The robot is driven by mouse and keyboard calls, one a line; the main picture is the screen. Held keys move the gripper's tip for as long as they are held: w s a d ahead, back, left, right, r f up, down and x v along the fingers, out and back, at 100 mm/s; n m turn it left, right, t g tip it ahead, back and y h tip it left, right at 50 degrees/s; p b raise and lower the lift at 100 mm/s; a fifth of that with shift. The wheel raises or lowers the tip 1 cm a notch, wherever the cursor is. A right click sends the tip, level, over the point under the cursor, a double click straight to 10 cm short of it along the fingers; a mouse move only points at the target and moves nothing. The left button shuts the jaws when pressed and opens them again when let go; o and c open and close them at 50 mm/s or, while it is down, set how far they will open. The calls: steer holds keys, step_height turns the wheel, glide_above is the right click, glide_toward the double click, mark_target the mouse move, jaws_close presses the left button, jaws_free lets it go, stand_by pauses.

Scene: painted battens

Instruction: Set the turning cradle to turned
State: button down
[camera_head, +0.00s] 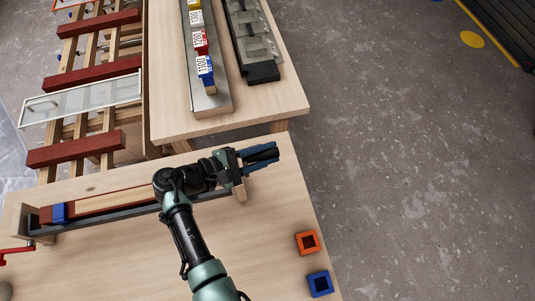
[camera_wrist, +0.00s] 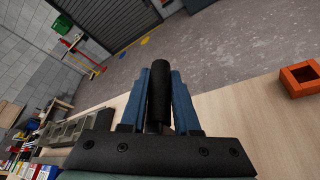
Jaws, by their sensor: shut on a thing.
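The turning cradle (camera_head: 95,222), a long dark grey trough with pale wooden end supports, lies across the bench. A batten with a red-brown face (camera_head: 120,203) lies in it, with a blue block (camera_head: 60,213) near its left end. My gripper (camera_head: 262,155) is at the cradle's right end. Its blue fingers are shut on a black round grip, which also shows between the fingers in the wrist view (camera_wrist: 159,88). My wrist hides where the grip joins the cradle. Whether the cradle is turned I cannot tell.
An orange square block (camera_head: 307,242) and a blue one (camera_head: 320,284) stand on the bench's right edge. Behind, a table (camera_head: 165,115) carries a rail of numbered coloured blocks (camera_head: 202,45) and a grey holder (camera_head: 255,45). A rack with red-painted battens (camera_head: 75,148) stands at left.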

steer(key=shift+w+a+r, duration=0.2)
steer(key=shift+w, duration=0.2)
stand_by(0.3)
steer(key=c, duration=0.7)
jaws_free()
steer(key=shift+f, duration=0.1)
steer(key=shift+o, duration=0.2)
steer(key=shift+s+d, duration=0.1)
steer(key=b+v, duration=0.2)
steer(key=v, duration=1.1)
steer(key=shift+w, duration=0.2)
